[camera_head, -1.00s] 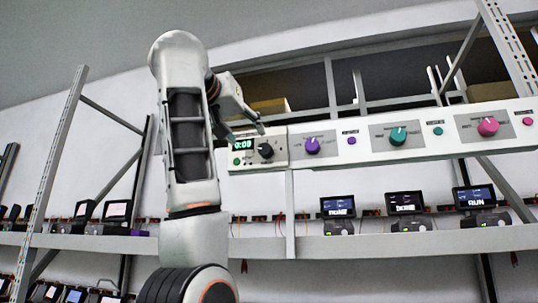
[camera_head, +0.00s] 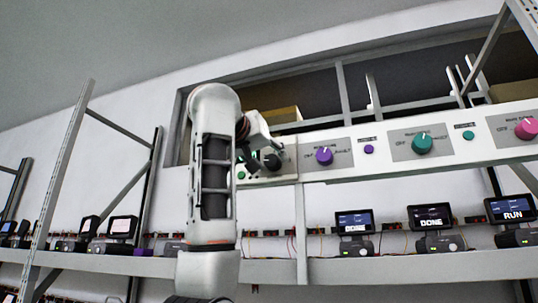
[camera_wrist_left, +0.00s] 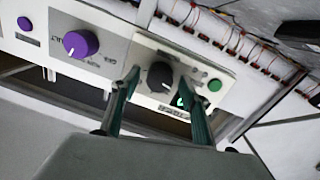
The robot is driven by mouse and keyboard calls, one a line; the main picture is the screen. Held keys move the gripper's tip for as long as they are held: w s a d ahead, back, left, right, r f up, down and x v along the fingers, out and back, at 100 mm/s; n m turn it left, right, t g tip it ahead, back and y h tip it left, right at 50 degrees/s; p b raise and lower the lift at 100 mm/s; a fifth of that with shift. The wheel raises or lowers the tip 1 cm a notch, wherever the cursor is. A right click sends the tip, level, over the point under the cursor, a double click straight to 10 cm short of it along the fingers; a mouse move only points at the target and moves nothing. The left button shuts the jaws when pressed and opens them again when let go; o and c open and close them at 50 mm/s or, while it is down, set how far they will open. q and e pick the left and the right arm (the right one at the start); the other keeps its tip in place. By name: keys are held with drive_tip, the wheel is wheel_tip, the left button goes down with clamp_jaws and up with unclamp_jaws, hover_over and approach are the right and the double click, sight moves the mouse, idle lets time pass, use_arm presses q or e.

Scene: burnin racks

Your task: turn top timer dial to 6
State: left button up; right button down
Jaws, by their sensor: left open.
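The black timer dial (camera_wrist_left: 160,76) sits on a white panel at the end of the control strip, with a green button (camera_wrist_left: 214,85) and a green-lit display (camera_wrist_left: 182,100) beside it. In the left wrist view my left gripper (camera_wrist_left: 158,82) is open, with one finger on each side of the dial; I cannot tell whether they touch it. In the head view the dial (camera_head: 272,161) is partly visible and my left arm and gripper (camera_head: 256,150) hide the display. My right gripper is not in view.
The strip also carries a purple knob (camera_head: 324,156), a teal knob (camera_head: 421,143) and a pink knob (camera_head: 526,128). Below it, a shelf (camera_head: 400,267) holds several small devices with screens. A rack upright (camera_head: 62,180) stands at the left.

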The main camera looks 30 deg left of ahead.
use_arm(q)
drive_tip(key=shift+w, duration=0.15)
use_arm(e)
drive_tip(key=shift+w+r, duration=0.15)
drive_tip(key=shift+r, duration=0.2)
use_arm(q)
drive_tip(key=shift+c, duration=0.5)
drive_tip(key=c, duration=1)
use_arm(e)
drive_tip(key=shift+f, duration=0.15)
